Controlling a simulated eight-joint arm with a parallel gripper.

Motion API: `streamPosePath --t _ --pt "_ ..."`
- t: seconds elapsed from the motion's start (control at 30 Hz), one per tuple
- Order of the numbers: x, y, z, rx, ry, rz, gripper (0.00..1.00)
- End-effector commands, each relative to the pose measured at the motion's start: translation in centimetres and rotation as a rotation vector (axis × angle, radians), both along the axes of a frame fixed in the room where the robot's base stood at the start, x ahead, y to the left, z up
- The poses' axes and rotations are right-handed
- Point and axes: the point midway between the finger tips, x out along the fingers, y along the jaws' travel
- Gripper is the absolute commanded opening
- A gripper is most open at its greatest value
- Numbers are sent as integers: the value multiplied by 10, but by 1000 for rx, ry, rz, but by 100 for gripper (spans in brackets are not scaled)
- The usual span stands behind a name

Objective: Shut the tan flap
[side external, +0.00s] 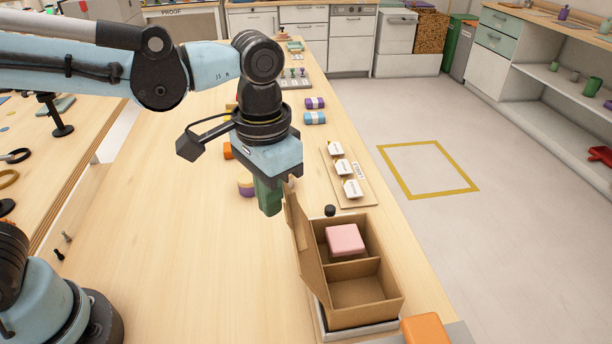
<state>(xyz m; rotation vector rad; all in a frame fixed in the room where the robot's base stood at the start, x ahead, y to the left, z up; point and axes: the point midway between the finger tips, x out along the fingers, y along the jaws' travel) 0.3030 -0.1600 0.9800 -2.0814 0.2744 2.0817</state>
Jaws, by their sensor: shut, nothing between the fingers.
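The tan flap (305,245) stands raised along the left edge of an open cardboard box (395,313). The box has two compartments. A pink block (345,239) sits in the far one, and the near one looks empty. My gripper (272,208) points down over the table, just left of the flap's far end, on the flap's outer side. Its fingers are shut and hold nothing. I cannot tell whether they touch the flap.
An orange block (425,329) is at the box's near right. A small black knob (330,210) stands behind the box. A board with white tags (343,168) lies farther back. Purple and blue rolls (315,118) lie beyond. The table left of the box is clear.

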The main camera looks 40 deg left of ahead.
Motion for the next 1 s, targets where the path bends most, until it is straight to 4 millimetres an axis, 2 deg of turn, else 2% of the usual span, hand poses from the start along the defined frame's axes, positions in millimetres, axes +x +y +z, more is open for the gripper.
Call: streamPosePath --t 0.23,1.0 --pt "0 0 -8 0 0 0 0" --pt "13 -13 -6 0 0 -1 0"
